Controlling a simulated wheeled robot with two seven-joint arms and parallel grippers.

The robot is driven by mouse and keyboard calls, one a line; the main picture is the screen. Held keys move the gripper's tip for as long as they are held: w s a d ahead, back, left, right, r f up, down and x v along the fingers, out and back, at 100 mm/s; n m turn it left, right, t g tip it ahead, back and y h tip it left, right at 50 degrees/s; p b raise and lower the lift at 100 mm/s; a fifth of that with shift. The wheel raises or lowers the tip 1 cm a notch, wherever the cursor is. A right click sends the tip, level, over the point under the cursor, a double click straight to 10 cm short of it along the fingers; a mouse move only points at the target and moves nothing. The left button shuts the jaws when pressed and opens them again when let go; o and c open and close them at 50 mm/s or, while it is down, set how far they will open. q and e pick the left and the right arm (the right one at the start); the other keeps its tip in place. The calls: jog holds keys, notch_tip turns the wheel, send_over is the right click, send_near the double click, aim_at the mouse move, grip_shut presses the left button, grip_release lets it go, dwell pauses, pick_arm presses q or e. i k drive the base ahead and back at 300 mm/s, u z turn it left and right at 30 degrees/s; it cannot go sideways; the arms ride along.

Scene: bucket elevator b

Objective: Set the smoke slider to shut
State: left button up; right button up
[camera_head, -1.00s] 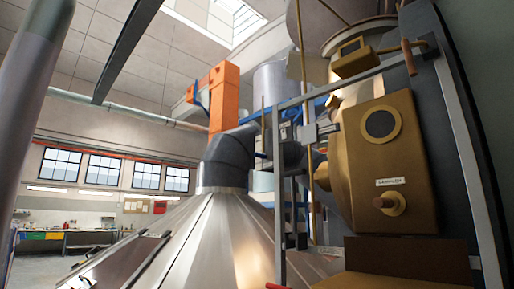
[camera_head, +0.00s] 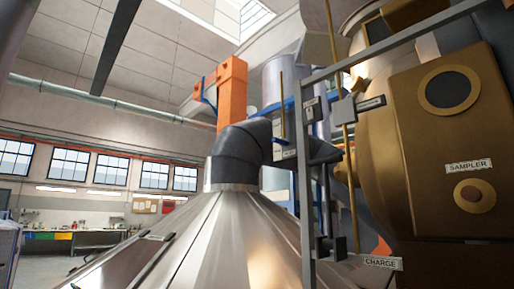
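I cannot tell for certain which part is the smoke slider. A dark jointed pipe (camera_head: 240,155) rises from a wide metal hood (camera_head: 225,235) and bends right. Right of it a thin upright rod with a blue lower part (camera_head: 282,112) stands above a small label plate (camera_head: 285,154), whose writing is too small to read. Neither of my grippers shows in this view.
A large brass machine (camera_head: 450,130) labelled SAMPLER (camera_head: 468,166) fills the right side close by. A CHARGE label (camera_head: 382,262) is low in front of it. An orange column (camera_head: 232,92) stands behind the pipe. A workbench (camera_head: 95,240) is far left, with open floor before it.

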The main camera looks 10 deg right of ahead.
aim_at(278, 140)
jog(key=z, duration=0.5)
jog(key=i, duration=0.9)
jog(key=z, duration=0.8)
